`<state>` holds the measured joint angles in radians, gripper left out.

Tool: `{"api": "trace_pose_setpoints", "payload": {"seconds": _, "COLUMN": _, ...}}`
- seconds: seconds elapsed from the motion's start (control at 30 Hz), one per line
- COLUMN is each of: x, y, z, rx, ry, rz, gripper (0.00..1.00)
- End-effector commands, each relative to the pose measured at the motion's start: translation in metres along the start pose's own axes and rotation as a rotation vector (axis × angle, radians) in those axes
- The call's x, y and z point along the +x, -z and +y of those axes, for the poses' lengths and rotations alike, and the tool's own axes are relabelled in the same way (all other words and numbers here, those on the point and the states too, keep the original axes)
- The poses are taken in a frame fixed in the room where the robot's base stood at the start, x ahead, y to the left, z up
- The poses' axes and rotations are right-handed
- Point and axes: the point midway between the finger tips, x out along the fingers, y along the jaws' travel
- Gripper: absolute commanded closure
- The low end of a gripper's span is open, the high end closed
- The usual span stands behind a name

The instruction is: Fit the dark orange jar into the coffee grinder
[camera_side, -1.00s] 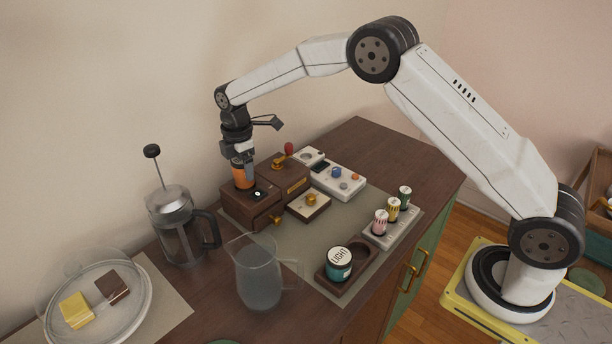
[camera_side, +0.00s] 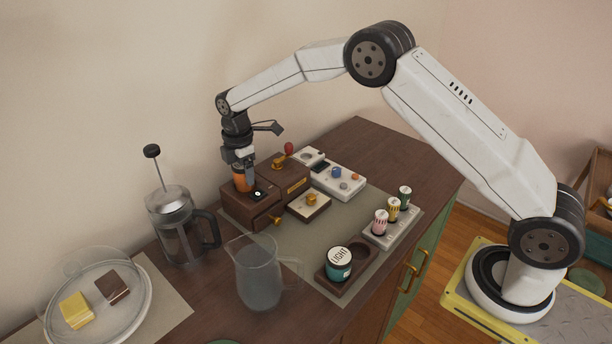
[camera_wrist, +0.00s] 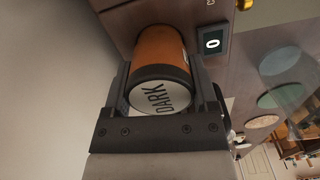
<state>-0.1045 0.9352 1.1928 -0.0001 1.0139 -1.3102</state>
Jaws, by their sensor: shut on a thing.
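The dark orange jar (camera_side: 241,183) is upright, held over the left part of the wooden coffee grinder (camera_side: 249,207). My gripper (camera_side: 241,168) is shut on the jar from above. In the wrist view the jar (camera_wrist: 161,50) sits between the two fingers of my gripper (camera_wrist: 163,88), with its white "DARK" lid facing the camera. The jar's far end meets or overlaps the grinder's wooden top (camera_wrist: 120,18); I cannot tell how deep it sits.
A teal "LIGHT" jar (camera_side: 339,264) stands in a wooden tray (camera_side: 334,286). A French press (camera_side: 180,228) and glass pitcher (camera_side: 257,274) stand near the grinder. Several small canisters (camera_side: 392,210) stand on a rack at right. The grey mat's middle is clear.

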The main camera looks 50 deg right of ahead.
Motion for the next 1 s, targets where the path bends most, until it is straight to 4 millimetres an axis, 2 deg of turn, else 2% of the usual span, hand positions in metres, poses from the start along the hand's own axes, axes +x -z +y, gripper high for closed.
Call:
{"api": "trace_pose_setpoints", "payload": {"seconds": 0.6, "x": 0.011, "y": 0.000, "z": 0.000, "rx": 0.000, "ry": -0.001, "rz": 0.000, "gripper": 0.93}}
{"api": "trace_pose_setpoints", "payload": {"seconds": 0.63, "x": 0.011, "y": 0.000, "z": 0.000, "rx": 0.000, "ry": -0.001, "rz": 0.000, "gripper": 0.22}}
{"api": "trace_pose_setpoints", "payload": {"seconds": 0.7, "x": 0.010, "y": 0.000, "z": 0.000, "rx": 0.000, "ry": -0.001, "rz": 0.000, "gripper": 0.00}}
{"api": "trace_pose_setpoints", "payload": {"seconds": 1.0, "x": 0.011, "y": 0.000, "z": 0.000, "rx": 0.000, "ry": 0.000, "rz": 0.000, "gripper": 0.00}}
